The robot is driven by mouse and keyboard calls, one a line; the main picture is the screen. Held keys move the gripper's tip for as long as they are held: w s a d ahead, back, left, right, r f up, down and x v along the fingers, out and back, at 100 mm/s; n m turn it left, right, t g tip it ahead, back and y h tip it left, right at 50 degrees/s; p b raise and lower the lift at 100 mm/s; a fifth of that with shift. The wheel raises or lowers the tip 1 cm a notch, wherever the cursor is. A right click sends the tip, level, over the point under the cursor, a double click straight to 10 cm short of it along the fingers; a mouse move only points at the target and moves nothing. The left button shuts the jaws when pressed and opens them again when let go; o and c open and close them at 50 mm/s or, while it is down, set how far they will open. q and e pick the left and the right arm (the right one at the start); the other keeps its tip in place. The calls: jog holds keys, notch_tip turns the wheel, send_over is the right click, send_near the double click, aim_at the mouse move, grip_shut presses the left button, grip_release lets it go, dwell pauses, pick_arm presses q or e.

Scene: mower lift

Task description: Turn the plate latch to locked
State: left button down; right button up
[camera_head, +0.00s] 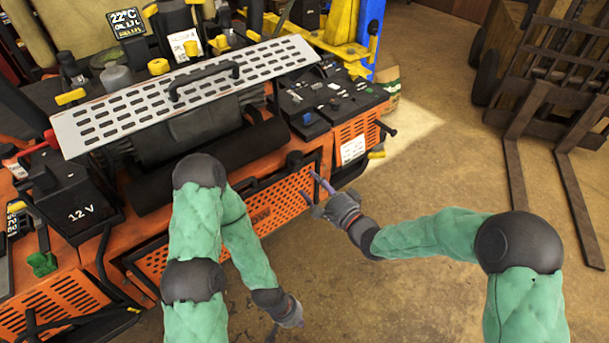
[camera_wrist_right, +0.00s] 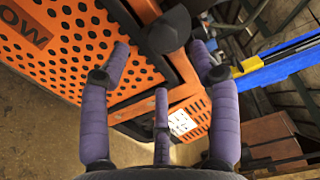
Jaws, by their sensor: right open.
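A grey slotted plate (camera_head: 130,113) with a black handle (camera_head: 204,80) lies tilted across the top of the orange machine (camera_head: 150,262). I cannot tell for sure which part is the plate latch. My right gripper (camera_head: 309,187) is open and empty in front of the machine's orange perforated front. In the right wrist view its purple fingers (camera_wrist_right: 160,62) are spread, with a dark rounded part (camera_wrist_right: 168,32) beyond them. Contact with the machine cannot be made out. My left gripper (camera_head: 290,316) hangs low over the floor, away from the plate; its fingers are mostly hidden.
A black 12 V box (camera_head: 72,190) sits at the machine's left. A black panel (camera_head: 325,95) and a small yellow lever (camera_head: 376,154) are at its right end. A pallet fork (camera_head: 520,190) stands at the far right. The floor between is clear.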

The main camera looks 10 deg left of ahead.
jog(key=shift+v, duration=2.05)
jog(key=shift+f, duration=0.1)
jog(key=s+d+f+g+h, duration=0.1)
jog(key=d+f+h, duration=0.25)
jog(key=f, duration=0.35)
jog(key=s+d+f+n+g+h, duration=0.1)
jog(key=s+d+f+h, duration=0.1)
jog(key=d+f, duration=0.35)
jog(key=s+d+f+g+h, duration=0.1)
jog(key=d+f+h, duration=0.1)
jog(key=f, duration=0.6)
jog(key=s+d+f+n+g+h, duration=0.1)
jog(key=s+d+f+n+g, duration=0.1)
jog(key=s+f, duration=0.4)
jog(key=s+d+f+n+g+h, duration=0.1)
jog(key=s+d+f+g, duration=0.4)
jog(key=s, duration=0.9)
jog(key=shift+f+n+g+h, duration=0.35)
jog(key=shift+f+n, duration=0.35)
jog(key=shift+f, duration=0.15)
jog(key=shift+d, duration=0.1)
